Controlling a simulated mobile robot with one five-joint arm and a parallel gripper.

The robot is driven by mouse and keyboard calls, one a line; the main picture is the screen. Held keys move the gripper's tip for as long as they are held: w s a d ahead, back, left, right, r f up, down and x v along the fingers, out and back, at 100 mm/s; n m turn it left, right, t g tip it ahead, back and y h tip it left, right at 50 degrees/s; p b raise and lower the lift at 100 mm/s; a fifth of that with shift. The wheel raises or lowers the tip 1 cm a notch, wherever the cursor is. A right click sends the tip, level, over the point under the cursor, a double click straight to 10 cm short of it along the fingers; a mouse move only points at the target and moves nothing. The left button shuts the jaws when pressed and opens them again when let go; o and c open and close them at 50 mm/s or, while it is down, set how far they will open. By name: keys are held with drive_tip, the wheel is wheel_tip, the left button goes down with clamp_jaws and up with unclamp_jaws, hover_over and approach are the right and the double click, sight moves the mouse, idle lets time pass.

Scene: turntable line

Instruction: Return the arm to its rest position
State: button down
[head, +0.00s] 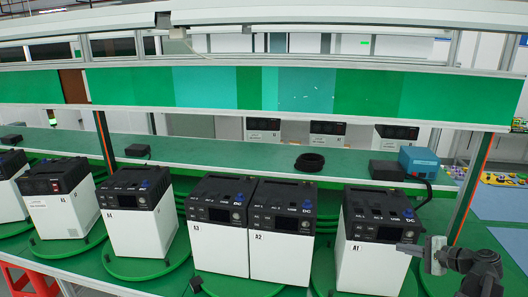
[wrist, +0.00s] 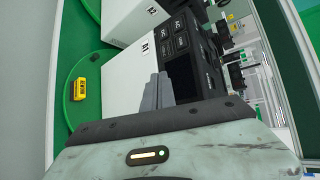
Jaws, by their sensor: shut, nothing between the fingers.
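My gripper (head: 412,249) shows at the lower right of the head view, in front of the white power unit A1 (head: 368,268) and overlapping its right side. Its grey fingers (wrist: 158,90) stand together in the middle of the wrist view, with nothing held between them. Behind them in the wrist view is a white unit with a black control panel (wrist: 188,58). I cannot tell whether the fingers touch it. My dark arm (head: 475,266) reaches in from the right edge of the head view.
More white units with black tops, including A2 (head: 279,245) and A4 (head: 139,228), stand in a row on green round turntables (head: 147,269). A small yellow item (wrist: 80,89) lies on green in the wrist view. A blue box (head: 418,160) and a black coil (head: 309,162) sit on the shelf behind.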

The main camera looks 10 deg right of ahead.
drive_tip(key=w+a+f+n+g+y, duration=0.1)
drive_tip(key=w+a, duration=0.2)
drive_tip(key=a, duration=0.4)
drive_tip(key=w+a+f+n+g+y+b, duration=0.1)
drive_tip(key=w+a+n, duration=0.1)
drive_tip(key=w+a, duration=0.35)
drive_tip(key=w+a+f+n+g+y, duration=0.1)
drive_tip(key=w+a, duration=0.1)
drive_tip(key=a, duration=0.7)
drive_tip(key=s+a+f+n+g+h+b, duration=0.15)
drive_tip(key=a+f+n+g, duration=0.35)
drive_tip(key=a, duration=0.8)
drive_tip(key=s+a+f+n+g+h+b, duration=0.15)
drive_tip(key=s+a+f+n, duration=0.35)
drive_tip(key=a, duration=0.9)
drive_tip(key=s+d+f+n+g+h, duration=0.2)
drive_tip(key=s+d+f+n+h, duration=0.1)
drive_tip(key=d+f+h, duration=0.1)
drive_tip(key=shift+d+f+h, duration=0.3)
drive_tip(key=shift+d+h, duration=0.2)
drive_tip(key=shift+d, duration=0.55)
drive_tip(key=shift+g, duration=0.25)
